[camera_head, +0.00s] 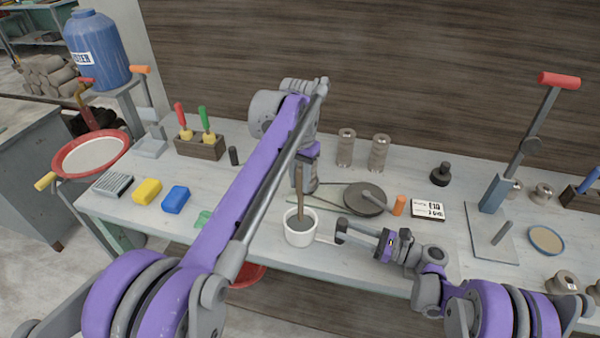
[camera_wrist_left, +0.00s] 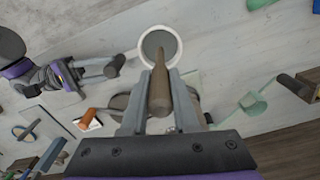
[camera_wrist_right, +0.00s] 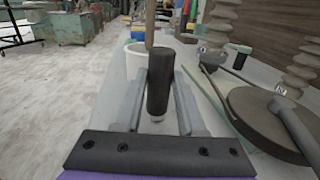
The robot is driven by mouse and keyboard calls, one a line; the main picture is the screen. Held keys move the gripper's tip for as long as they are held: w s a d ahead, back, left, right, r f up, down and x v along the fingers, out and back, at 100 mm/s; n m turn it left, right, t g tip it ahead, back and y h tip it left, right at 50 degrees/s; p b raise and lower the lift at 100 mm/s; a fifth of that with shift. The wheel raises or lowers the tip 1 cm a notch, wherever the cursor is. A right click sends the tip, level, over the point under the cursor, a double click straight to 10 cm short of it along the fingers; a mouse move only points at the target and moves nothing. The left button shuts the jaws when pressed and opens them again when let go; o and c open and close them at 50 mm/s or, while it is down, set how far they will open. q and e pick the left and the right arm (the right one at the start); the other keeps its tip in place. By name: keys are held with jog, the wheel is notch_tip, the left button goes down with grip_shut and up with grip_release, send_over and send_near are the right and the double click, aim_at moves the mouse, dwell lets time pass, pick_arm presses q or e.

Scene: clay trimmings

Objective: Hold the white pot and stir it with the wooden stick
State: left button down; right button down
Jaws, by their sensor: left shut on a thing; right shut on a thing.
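The white pot (camera_head: 287,238) stands near the front edge of the table with dark grey contents; it also shows in the left wrist view (camera_wrist_left: 178,54) and behind the handle in the right wrist view (camera_wrist_right: 134,62). Its black handle (camera_head: 342,229) points right. My right gripper (camera_head: 352,235) is shut on this handle, which stands between its fingers in the right wrist view (camera_wrist_right: 160,85). The wooden stick (camera_head: 299,200) stands nearly upright with its lower end inside the pot. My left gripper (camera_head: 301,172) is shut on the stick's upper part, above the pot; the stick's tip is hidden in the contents.
A round dark disc (camera_head: 362,199) lies right of the pot, with an orange cylinder (camera_head: 399,205) and a labelled card (camera_head: 428,210) beyond. Blue (camera_head: 175,199) and yellow (camera_head: 147,191) blocks lie at left. Ribbed cylinders (camera_head: 380,153) stand behind. My left arm spans the table.

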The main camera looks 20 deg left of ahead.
aim_at(300, 194)
pick_arm(q)
jog(key=shift+f, duration=2.5)
